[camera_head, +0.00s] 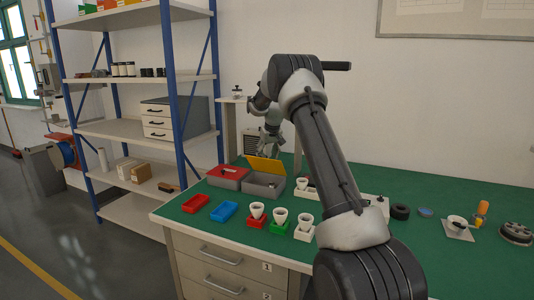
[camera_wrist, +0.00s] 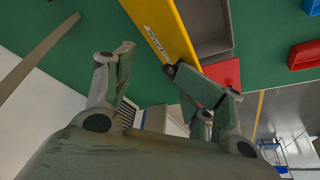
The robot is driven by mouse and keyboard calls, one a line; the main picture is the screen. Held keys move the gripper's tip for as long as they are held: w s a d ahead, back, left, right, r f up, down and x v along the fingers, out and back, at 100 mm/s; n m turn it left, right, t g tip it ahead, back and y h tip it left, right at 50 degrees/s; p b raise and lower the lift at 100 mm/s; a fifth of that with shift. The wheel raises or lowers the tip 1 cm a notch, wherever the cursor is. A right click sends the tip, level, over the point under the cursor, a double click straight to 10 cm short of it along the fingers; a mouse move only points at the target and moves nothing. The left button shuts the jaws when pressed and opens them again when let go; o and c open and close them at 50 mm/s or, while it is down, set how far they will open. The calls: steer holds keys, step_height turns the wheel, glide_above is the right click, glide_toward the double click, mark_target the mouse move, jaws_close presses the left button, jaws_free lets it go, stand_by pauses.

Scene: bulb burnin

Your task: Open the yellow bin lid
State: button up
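The yellow lid (camera_head: 266,165) stands raised and tilted up at the back of a grey bin (camera_head: 262,187) on the green bench. The bin's inside shows below it. In the wrist view the lid (camera_wrist: 160,20) runs as a yellow slab at the top, beside the grey bin (camera_wrist: 213,45). My gripper (camera_head: 270,148) is just behind the raised lid. In the wrist view my gripper (camera_wrist: 148,60) has its fingers apart with nothing between them. The right fingertip is at the lid's lower corner; I cannot tell if they touch.
A red-lidded bin (camera_head: 228,172) stands left of the grey bin. Red (camera_head: 195,204) and blue (camera_head: 223,212) trays lie in front. Bulbs in coloured holders (camera_head: 279,223) stand front right. A blue-framed shelf (camera_head: 140,130) is at the left, the wall behind the bench.

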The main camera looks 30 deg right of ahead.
steer(key=shift+s+d+f, duration=0.15)
steer(key=shift+d, duration=0.05)
steer(key=w+d+r, duration=0.1)
steer(key=d+r, duration=0.4)
steer(key=r, duration=0.2)
steer(key=shift+w+r, duration=0.15)
steer(key=shift+w, duration=0.1)
stand_by(0.3)
stand_by(0.4)
steer(key=s+a+r, duration=0.1)
steer(key=s, duration=1.1)
steer(key=shift+s+a, duration=0.2)
steer(key=shift+s, duration=0.05)
